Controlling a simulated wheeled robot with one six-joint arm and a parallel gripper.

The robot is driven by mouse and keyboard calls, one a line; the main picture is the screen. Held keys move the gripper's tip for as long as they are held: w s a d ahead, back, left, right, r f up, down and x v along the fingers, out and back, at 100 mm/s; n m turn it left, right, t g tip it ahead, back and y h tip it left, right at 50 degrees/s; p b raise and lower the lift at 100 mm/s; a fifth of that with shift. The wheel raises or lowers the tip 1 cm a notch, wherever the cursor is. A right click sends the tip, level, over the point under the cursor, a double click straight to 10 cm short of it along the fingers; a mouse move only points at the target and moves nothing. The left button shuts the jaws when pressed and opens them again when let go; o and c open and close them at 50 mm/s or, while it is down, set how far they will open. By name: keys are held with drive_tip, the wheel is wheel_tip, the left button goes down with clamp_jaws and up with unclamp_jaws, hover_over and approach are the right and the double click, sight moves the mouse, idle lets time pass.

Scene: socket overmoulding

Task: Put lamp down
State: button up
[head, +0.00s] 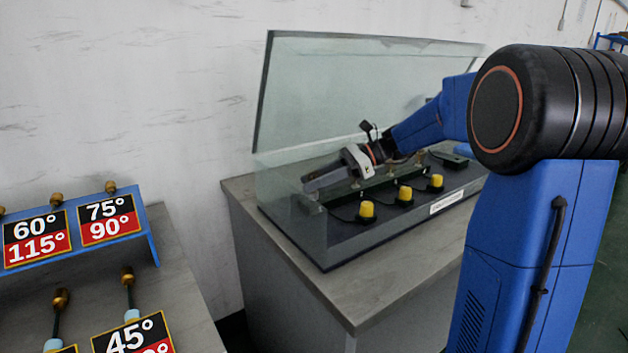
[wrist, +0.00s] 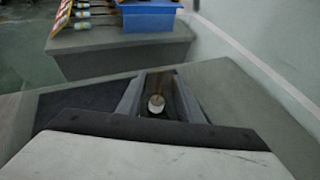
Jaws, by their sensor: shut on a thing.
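My gripper (head: 312,184) reaches into an open glass-walled case (head: 322,238), low over its dark base near the left end. In the wrist view my gripper (wrist: 158,88) is shut on the lamp (wrist: 156,104), a small piece with a brass-coloured stem and a pale round end between the fingers. In the head view I cannot make out the lamp. I cannot tell whether the lamp touches the case base.
Three yellow caps (head: 405,194) stand along the case's front. The glass lid (head: 350,90) is raised behind my arm. The case sits on a grey cabinet (head: 350,305). At left, a blue rack (head: 150,245) holds angle-labelled plates and brass-tipped pieces.

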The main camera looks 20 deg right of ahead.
drive_tip(key=shift+f, duration=0.45)
drive_tip(key=o, duration=1.1)
drive_tip(key=shift+o, duration=0.2)
drive_tip(key=shift+r, duration=0.15)
drive_tip(key=shift+r, duration=0.35)
drive_tip(key=v, duration=1.2)
